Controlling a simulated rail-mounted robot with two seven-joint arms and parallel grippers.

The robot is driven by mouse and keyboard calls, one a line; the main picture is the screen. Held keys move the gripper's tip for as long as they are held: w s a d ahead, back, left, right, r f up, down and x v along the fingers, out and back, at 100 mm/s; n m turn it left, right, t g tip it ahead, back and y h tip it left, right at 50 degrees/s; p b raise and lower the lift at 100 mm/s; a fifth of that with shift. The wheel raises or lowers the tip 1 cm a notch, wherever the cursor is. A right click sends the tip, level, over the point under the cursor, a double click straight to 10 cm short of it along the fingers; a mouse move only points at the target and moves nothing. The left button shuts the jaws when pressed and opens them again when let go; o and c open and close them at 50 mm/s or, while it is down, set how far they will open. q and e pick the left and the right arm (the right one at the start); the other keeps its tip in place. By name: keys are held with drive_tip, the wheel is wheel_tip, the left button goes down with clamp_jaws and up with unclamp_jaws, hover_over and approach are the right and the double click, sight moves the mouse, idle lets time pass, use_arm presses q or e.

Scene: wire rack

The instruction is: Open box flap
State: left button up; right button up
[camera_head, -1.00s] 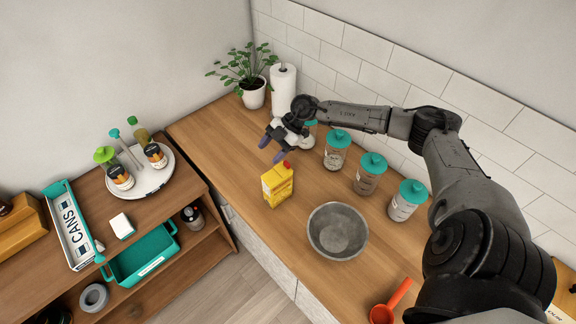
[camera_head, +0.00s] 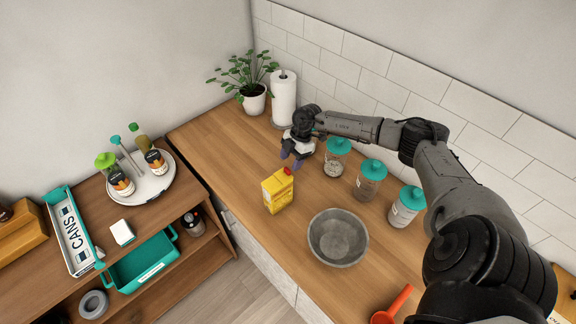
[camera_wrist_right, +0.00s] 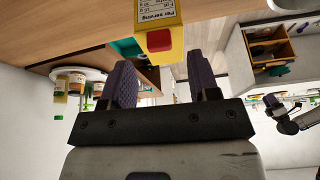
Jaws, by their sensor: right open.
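A yellow box (camera_head: 278,191) with a red flap (camera_head: 287,171) at its top stands upright on the wooden counter. My right gripper (camera_head: 290,163) is open and empty, just behind the box at its top right. In the right wrist view the box (camera_wrist_right: 157,14) is at the top, with the red flap (camera_wrist_right: 159,41) in front of the gap between the two purple fingers of my gripper (camera_wrist_right: 158,85). The fingers appear apart from the flap.
A metal bowl (camera_head: 338,243) stands in front of the box. Teal-lidded jars (camera_head: 370,180) line the wall side. A paper towel roll (camera_head: 284,98) and a potted plant (camera_head: 253,97) stand at the back. An orange scoop (camera_head: 392,308) lies near the front.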

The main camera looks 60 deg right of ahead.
sight(287, 169)
drive_tip(key=shift+x, duration=1.9)
drive_tip(key=shift+c, duration=0.2)
drive_tip(key=shift+r+p, duration=0.1)
drive_tip(key=shift+p, duration=0.2)
drive_tip(key=c, duration=0.9)
